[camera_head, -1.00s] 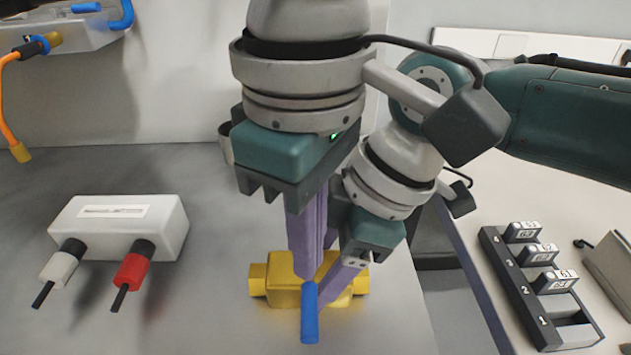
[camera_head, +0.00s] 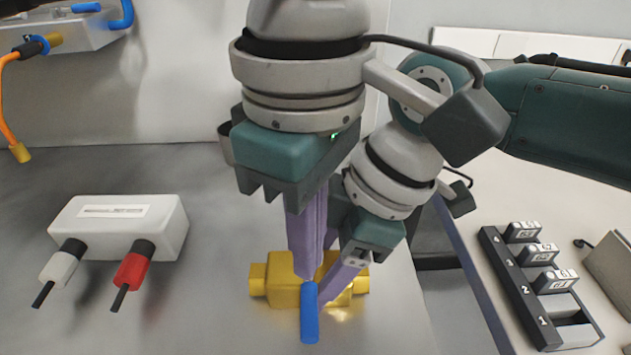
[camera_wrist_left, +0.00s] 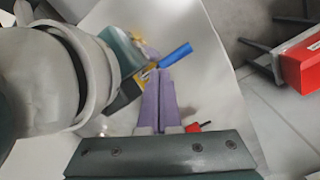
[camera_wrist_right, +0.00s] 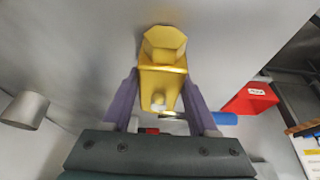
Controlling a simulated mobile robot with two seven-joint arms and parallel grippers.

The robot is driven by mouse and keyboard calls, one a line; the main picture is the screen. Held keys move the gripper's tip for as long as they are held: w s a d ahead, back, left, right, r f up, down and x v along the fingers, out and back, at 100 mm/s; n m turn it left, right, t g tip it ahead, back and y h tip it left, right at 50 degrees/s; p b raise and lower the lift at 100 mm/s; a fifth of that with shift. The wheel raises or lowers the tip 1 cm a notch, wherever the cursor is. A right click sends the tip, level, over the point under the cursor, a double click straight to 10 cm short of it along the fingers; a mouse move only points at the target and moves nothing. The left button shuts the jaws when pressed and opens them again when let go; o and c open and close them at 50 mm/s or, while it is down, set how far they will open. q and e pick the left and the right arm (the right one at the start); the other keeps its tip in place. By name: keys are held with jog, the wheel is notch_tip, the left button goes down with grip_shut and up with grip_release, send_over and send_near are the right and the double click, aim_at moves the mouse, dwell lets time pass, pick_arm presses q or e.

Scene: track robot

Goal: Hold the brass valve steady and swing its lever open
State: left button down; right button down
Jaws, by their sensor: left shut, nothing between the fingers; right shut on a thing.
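The brass valve (camera_head: 284,292) lies on the grey bench, its body running left to right. Its blue lever (camera_head: 309,318) points toward the front of the bench, across the body. My right gripper (camera_wrist_right: 158,95) is shut on the valve body (camera_wrist_right: 162,78), with one purple finger on each side. My left gripper (camera_head: 308,276) is shut with nothing between its fingers. Its tips are at the rear end of the blue lever, which also shows in the left wrist view (camera_wrist_left: 176,55). Whether the tips touch the lever is unclear. The left fingers hide part of the valve's middle.
A white box (camera_head: 125,222) with a white and a red connector stands to the left. A dark numbered rack (camera_head: 515,290) stands on the right-hand surface. An orange cable (camera_head: 8,105) hangs at the far left. The bench between the white box and the valve is clear.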

aim_at(299, 285)
pick_arm(q)
jog(key=shift+f, duration=0.15)
jog(key=shift+f, duration=0.9)
jog(key=shift+a+f, duration=0.25)
jog(key=shift+f, duration=0.35)
jog(key=shift+a+f, duration=0.2)
jog(key=shift+f, duration=0.35)
pick_arm(e)
jog(key=shift+a, duration=0.55)
pick_arm(q)
jog(key=shift+f+b, duration=0.3)
jog(key=shift+f, duration=0.5)
pick_arm(e)
jog(key=shift+w+a, duration=0.1)
jog(key=shift+w, duration=0.05)
pick_arm(q)
jog(key=shift+w, duration=0.1)
jog(key=shift+r, duration=0.1)
jog(key=r, duration=0.3)
jog(key=d+r, duration=0.1)
jog(key=r, duration=0.1)
jog(key=shift+r, duration=0.2)
pick_arm(e)
jog(key=shift+d, duration=0.55)
pick_arm(q)
jog(key=shift+a+r, duration=0.1)
jog(key=shift+r, duration=0.55)
